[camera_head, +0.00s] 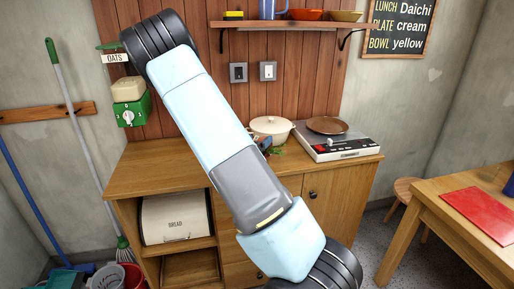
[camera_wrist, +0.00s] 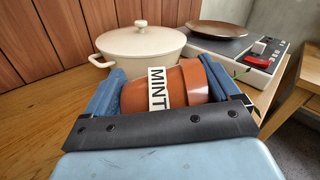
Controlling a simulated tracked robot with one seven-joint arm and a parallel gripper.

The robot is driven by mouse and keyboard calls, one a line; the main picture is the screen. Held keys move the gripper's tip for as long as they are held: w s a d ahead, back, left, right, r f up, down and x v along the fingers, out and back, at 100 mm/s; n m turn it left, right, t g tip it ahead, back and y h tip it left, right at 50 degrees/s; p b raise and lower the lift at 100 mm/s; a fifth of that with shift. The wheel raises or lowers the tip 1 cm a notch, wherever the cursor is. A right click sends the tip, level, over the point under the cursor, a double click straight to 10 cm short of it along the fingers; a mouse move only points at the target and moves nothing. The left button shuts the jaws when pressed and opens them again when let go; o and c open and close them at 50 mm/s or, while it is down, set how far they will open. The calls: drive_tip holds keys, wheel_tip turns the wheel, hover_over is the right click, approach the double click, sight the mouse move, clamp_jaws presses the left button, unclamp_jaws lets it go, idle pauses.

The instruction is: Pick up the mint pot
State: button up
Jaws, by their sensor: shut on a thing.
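The mint pot (camera_wrist: 190,88) is a terracotta pot with a white label reading MINT, seen in the wrist view. My gripper (camera_wrist: 165,85) is shut on it, with one blue finger on each side of the pot. The pot looks tilted in the wrist view, and its lower part is hidden behind the dark gripper body. A few green leaves show at its right. In the head view my arm hides most of the pot, and I cannot tell whether it touches the counter.
A cream lidded casserole (camera_head: 272,128) stands just behind the pot. A hob (camera_head: 335,150) with a brown pan (camera_head: 327,125) is to the right. The wooden counter (camera_head: 160,165) is clear at the left. A shelf (camera_head: 290,25) hangs above.

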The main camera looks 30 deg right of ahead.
drive_tip(key=s+a+r, duration=0.7)
drive_tip(key=s+r, duration=0.3)
drive_tip(key=s, duration=0.2)
drive_tip(key=shift+s+a+r, duration=0.1)
